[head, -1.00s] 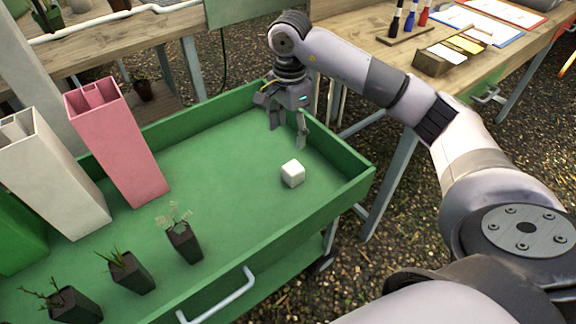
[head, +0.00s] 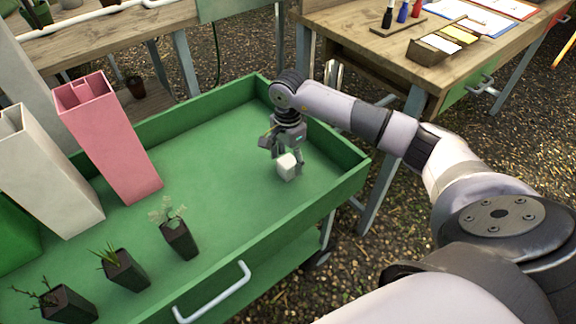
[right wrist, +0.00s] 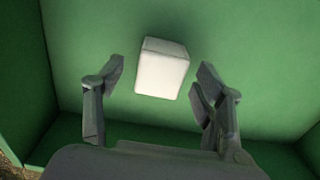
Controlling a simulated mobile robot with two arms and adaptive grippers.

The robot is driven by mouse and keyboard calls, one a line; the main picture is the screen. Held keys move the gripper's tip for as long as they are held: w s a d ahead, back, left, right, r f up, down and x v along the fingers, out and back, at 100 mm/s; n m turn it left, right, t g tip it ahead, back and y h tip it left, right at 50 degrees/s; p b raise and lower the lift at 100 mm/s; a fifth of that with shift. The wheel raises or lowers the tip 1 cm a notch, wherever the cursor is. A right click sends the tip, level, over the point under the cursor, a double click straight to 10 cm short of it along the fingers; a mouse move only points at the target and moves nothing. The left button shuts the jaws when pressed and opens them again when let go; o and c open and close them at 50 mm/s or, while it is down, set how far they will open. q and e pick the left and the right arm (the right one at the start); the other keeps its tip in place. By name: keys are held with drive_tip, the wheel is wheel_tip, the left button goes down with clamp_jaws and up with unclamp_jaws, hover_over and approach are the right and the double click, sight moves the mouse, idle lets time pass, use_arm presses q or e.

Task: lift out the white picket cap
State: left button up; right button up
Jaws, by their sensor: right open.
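The white picket cap (head: 286,168) is a small white block on the floor of the green tray (head: 222,190), towards its right end. My right gripper (head: 284,160) is low over the tray, just behind the cap in the head view. In the right wrist view the cap (right wrist: 162,68) lies ahead of and between the two spread fingers of the gripper (right wrist: 155,85). Gaps show on both sides, so the fingers are open and do not hold it. My left gripper is not in view.
A pink tube (head: 110,140) and a white tube (head: 45,175) lean at the tray's left. Several small potted plants, one of them pale-leaved (head: 178,238), stand along the front. The tray's raised right wall (head: 325,205) is close to the cap. A wooden table (head: 400,50) stands behind.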

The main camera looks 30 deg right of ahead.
wheel_tip(320, 180, down, 2)
drive_tip(key=shift+f, duration=0.2)
drive_tip(key=shift+c, duration=0.5)
drive_tip(key=c, duration=0.8)
